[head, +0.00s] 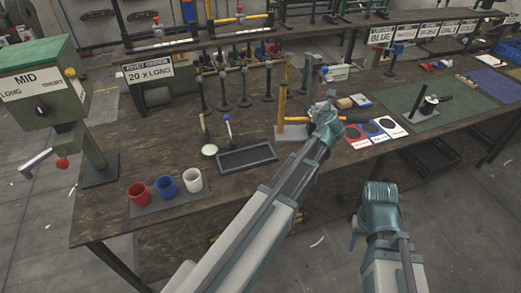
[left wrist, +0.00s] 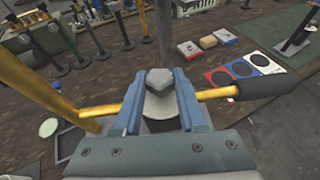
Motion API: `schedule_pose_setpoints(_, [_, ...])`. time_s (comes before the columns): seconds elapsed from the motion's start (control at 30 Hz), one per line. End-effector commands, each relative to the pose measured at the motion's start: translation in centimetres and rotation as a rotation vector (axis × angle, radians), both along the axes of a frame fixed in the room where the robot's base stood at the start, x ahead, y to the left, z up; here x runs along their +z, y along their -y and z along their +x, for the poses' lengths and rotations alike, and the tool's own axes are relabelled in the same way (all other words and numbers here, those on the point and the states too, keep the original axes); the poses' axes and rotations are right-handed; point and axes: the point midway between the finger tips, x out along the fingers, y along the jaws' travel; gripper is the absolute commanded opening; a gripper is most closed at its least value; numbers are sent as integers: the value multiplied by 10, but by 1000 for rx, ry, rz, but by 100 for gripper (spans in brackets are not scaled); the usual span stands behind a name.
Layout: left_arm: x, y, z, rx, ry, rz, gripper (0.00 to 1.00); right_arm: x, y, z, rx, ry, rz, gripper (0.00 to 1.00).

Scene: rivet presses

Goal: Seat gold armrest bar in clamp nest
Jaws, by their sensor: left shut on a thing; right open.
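The gold armrest bar (head: 297,119) with a black grip (head: 355,117) lies level across my left gripper (head: 325,103). The left wrist view shows its gold part (left wrist: 217,93) and black grip (left wrist: 266,87) to the right of the jaws. My left gripper (left wrist: 157,88) is shut on the bar. A grey block with a faceted top (left wrist: 159,79) shows between the jaws. An upright yellow post (head: 282,100) stands by the bar's left end; I cannot tell whether they touch. The clamp nest cannot be made out clearly. My right gripper (head: 372,215) is open and empty, in front of the bench.
A black tray (head: 246,158) and red, blue and white cups (head: 166,187) stand to the left. Red, blue and white cards (head: 373,130) lie to the right, before a green mat (head: 430,103). Upright black posts (head: 245,90) stand behind. A green press (head: 45,85) stands far left.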

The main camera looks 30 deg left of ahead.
Motion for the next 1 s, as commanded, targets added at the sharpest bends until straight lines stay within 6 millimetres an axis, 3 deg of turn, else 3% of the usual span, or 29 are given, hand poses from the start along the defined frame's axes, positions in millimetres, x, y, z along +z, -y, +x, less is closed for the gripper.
schedule_pose_setpoints(0.03, [-28, 0, 0, 0, 0, 1, 0, -28, 0, 0, 1, 0, 0, 50])
schedule_pose_setpoints(0.2, [-72, 0, 0, 0, 0, 1, 0, -72, 0, 0, 2, 0, -1, 50])
schedule_pose_setpoints(0.4, [-99, 0, 0, 0, 0, 1, 0, -99, 0, 0, 4, 0, -1, 50])
schedule_pose_setpoints(0.57, [-107, -5, -3, 7, 1, 1, 0, -107, 0, 0, 4, 0, -1, 50])
schedule_pose_setpoints(0.67, [-114, -26, -14, 42, 0, 1, 0, -114, 0, 0, 4, 0, -1, 50])
schedule_pose_setpoints(1.0, [-144, -141, -83, 246, -1, 2, 0, -144, 0, 0, 4, 0, -1, 50])
